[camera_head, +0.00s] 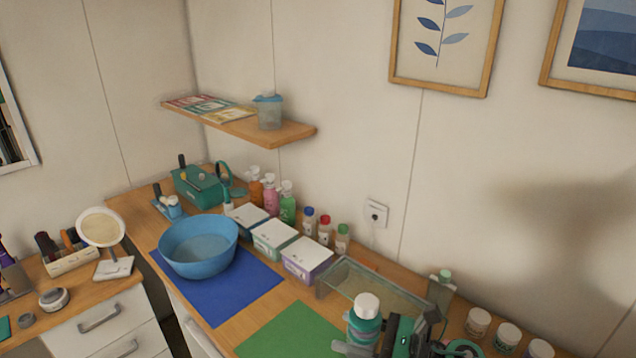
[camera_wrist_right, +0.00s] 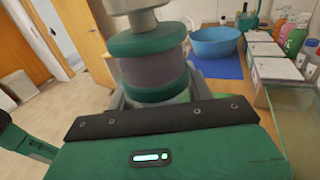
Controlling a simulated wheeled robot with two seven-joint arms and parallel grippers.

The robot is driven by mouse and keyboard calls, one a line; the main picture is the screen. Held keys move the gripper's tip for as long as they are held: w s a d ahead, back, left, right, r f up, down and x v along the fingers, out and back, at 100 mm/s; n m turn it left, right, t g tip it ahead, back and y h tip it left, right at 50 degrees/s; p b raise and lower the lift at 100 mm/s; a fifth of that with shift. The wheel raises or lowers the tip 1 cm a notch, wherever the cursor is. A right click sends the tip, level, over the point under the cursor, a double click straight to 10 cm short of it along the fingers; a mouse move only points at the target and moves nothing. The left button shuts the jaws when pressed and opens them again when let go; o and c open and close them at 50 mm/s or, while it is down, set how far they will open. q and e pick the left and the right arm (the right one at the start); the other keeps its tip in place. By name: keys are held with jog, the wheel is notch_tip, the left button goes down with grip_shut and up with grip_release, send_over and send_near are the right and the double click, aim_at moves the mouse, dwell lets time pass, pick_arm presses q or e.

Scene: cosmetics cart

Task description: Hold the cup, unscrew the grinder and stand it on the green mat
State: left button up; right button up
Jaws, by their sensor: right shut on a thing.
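My right gripper (camera_head: 364,348) is at the bottom of the head view, right of the green mat (camera_head: 290,335). It is shut on the grinder (camera_head: 366,325), a teal body with a white top. In the right wrist view the grinder (camera_wrist_right: 148,70) stands upright between the fingers, with two teal bands, a grey-purple middle and a pale lower end. The gripper's palm hides what is below it. I cannot make out a separate cup or whether one is joined to it. My left gripper does not show clearly in either view.
A blue bowl (camera_head: 199,248) stands on a blue mat (camera_head: 232,291). White-lidded boxes (camera_head: 306,258), small bottles and a clear tray (camera_head: 375,287) line the wall. Several jars (camera_head: 507,336) stand at right. The visible green mat is bare.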

jog(key=shift+d+f+m+t+h, duration=0.1)
jog(key=shift+f+m+t+h, duration=0.15)
jog(key=shift+m+t+h, duration=0.75)
jog(key=shift+d+f+m+t+h+b, duration=0.2)
jog(key=shift+m+t, duration=0.15)
jog(key=shift+t, duration=0.25)
jog(key=shift+d+f+m+t+h+b, duration=0.1)
jog(key=shift+d+m+t+h, duration=0.1)
jog(key=shift+m+t, duration=0.3)
jog(key=shift+d+f+m+t+h, duration=0.4)
jog(key=shift+d+m+t+h, duration=0.2)
jog(key=shift+t+h, duration=0.35)
jog(key=shift+s+d+f+m+t+h, duration=0.15)
jog(key=shift+d+f+m+t+h, duration=0.15)
jog(key=shift+d+m+t+h, duration=0.35)
jog(key=shift+s+d+f+m+t+h, duration=0.1)
jog(key=shift+d+f+m+t+h, duration=0.15)
jog(key=shift+d+m+t+h, duration=0.3)
jog(key=s+d+f+m+t+h, duration=0.1)
jog(key=s+d+f+m+h, duration=0.1)
jog(key=d+m+h, duration=0.1)
jog(key=s+d+f+m+t+h+b, duration=0.1)
jog(key=d+f+m+h, duration=0.1)
jog(key=d+h, duration=0.3)
jog(key=shift+s+d+m+h, duration=0.15)
jog(key=shift+s+m+h, duration=0.3)
jog(key=shift+h, duration=0.2)
jog(key=shift+w, duration=0.1)
